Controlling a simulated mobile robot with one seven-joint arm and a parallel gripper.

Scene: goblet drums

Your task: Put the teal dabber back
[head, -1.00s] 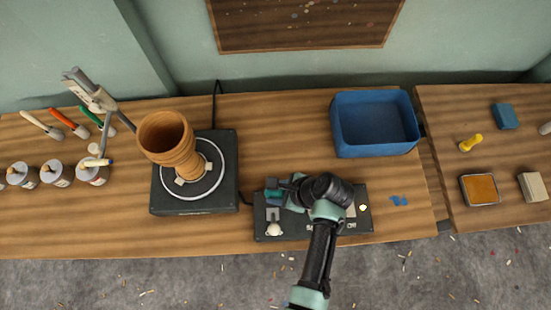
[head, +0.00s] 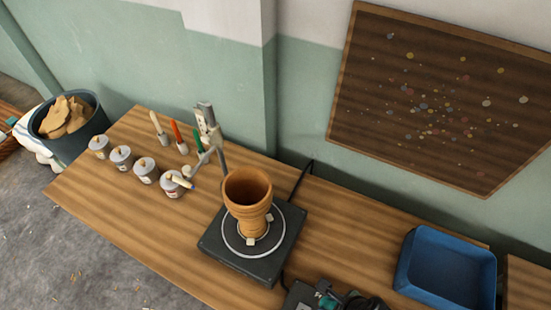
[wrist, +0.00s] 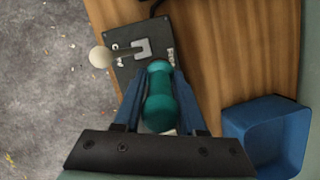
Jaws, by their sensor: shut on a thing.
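The teal dabber (wrist: 160,100), a rounded teal piece with a narrower waist, is between the blue fingers of my gripper (wrist: 160,82) in the wrist view. The gripper is shut on it, over or beside the dark control panel (wrist: 128,72). In the head view the dabber (head: 326,301) shows as a small teal patch at the bottom edge, beside the dark end of my gripper (head: 350,302); most of the arm is cut off. Several grey lidded pots (head: 145,170) stand in a row on the bench at the left.
A terracotta goblet (head: 247,195) stands on a black turntable (head: 238,258). A metal stand (head: 210,125) with an arm rises behind it. Brushes lie near the wall, including an orange one (head: 177,133). A blue bin (head: 445,268) is at the right. A white-knobbed lever (wrist: 100,57) is on the panel.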

